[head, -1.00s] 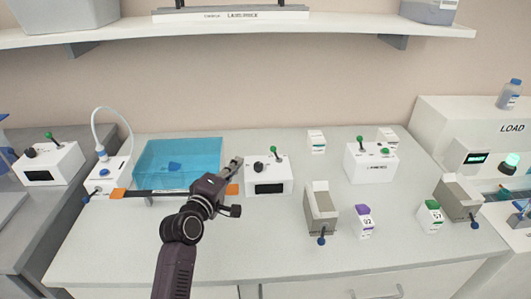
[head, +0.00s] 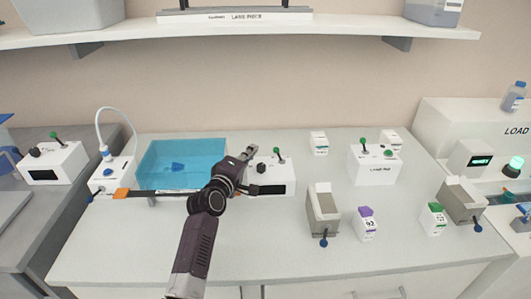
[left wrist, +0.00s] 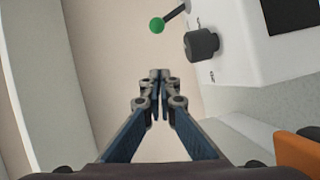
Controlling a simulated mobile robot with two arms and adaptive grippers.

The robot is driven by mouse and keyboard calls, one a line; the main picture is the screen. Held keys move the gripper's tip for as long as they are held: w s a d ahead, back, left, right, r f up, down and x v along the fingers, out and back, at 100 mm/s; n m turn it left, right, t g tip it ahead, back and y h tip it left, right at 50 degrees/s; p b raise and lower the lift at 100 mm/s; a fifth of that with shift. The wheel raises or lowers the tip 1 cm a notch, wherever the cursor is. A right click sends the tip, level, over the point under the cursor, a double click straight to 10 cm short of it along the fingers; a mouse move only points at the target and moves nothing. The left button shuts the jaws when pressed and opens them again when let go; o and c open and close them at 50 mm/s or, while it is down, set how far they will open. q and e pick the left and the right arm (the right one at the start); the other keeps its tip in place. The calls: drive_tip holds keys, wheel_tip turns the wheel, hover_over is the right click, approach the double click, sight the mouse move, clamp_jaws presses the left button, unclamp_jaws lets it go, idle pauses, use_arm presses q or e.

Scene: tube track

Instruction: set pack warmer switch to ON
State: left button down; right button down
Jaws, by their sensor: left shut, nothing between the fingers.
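A white box (head: 287,178) with a dark display, a black knob (head: 261,167) and a green-tipped lever (head: 277,151) stands at the middle of the counter. I cannot read its label, so I cannot tell if it is the pack warmer. My right gripper is not in view.
A blue translucent bath (head: 160,155) lies left of the box. Similar lever boxes stand at far left (head: 70,158) and right (head: 365,168). Grey holders (head: 325,222) and small labelled packs (head: 367,227) stand to the right. The front counter is clear.

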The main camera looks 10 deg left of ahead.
use_arm(q)
drive_tip(key=shift+w+d+f+p, duration=0.15)
drive_tip(key=shift+w+d, duration=0.1)
drive_tip(key=shift+d, duration=0.45)
drive_tip(key=shift+w+d+f+p, duration=0.15)
drive_tip(key=shift+w+d, duration=0.15)
drive_tip(key=shift+d, duration=0.35)
drive_tip(key=shift+w+d+f+p, duration=0.15)
drive_tip(key=shift+w+d, duration=0.1)
drive_tip(key=shift+d, duration=0.45)
drive_tip(key=shift+r, duration=0.1)
